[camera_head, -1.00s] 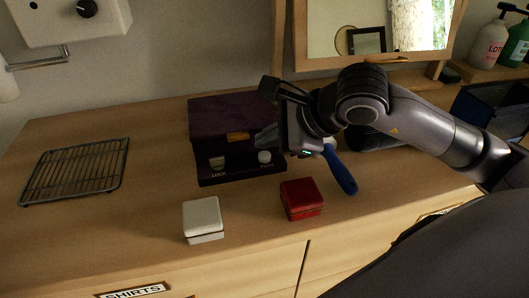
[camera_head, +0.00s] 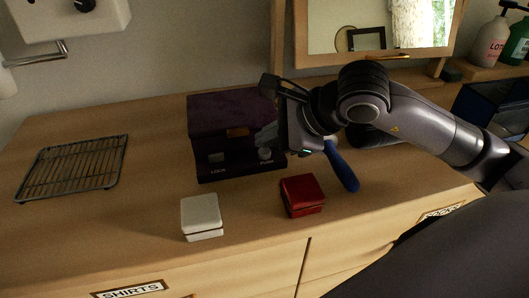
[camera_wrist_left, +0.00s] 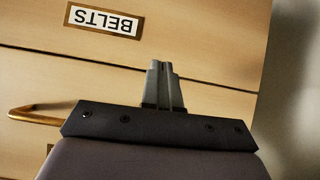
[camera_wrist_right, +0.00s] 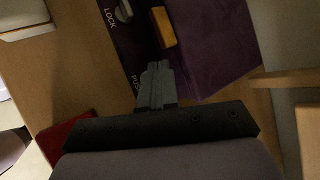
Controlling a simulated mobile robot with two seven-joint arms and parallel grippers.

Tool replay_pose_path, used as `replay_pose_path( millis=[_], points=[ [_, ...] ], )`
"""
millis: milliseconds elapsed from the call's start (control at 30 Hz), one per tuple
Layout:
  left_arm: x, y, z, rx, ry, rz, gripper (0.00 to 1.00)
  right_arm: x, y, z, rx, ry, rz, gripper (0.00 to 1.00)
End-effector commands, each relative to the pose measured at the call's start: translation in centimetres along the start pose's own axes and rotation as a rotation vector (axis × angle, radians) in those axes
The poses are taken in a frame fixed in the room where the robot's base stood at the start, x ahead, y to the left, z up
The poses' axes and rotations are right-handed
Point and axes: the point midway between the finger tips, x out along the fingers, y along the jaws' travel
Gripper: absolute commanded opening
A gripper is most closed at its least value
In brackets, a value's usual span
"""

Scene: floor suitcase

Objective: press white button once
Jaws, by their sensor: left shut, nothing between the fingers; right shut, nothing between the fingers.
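A dark purple box (camera_head: 215,110) stands on the dresser, with a round pale button (camera_head: 264,154) above the PUSH lettering on its front ledge. A second pale knob (camera_head: 217,157) is by the LOCK lettering; it also shows in the right wrist view (camera_wrist_right: 124,11). My right gripper (camera_head: 262,138) is shut and empty, its fingertips just above and behind the button in the picture; I cannot tell whether they touch. In the right wrist view the fingers (camera_wrist_right: 157,66) hide the button beside the lettering. My left gripper (camera_wrist_left: 161,66) is shut and empty before the drawer fronts, outside the head view.
A white box (camera_head: 201,216) and a red box (camera_head: 302,194) stand in front of the purple box. A blue-handled object (camera_head: 342,168) lies beside my right gripper. A wire rack (camera_head: 72,166) lies at left. A mirror (camera_head: 380,28) stands behind. The dresser top between rack and boxes is clear.

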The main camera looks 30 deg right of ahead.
Motion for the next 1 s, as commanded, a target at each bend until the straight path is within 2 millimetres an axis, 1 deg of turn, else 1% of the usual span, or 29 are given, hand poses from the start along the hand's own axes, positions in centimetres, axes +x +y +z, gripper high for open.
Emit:
replay_pose_path(
  millis=[33,433,1000],
  points=[
    [0.21,0.0,0.27,0.0,0.0,0.0,0.0,0.18,0.12,-0.11,0.0,-0.001,-0.001,0.0],
    [0.17,0.05,0.19,-0.002,0.001,0.0,0.0,0.12,0.1,-0.07,0.0,0.0,0.0,0.0],
    [0.57,0.02,0.72,-0.002,0.002,0.0,0.0,0.49,0.37,-0.34,0.0,0.0,0.001,0.0]
  ],
)
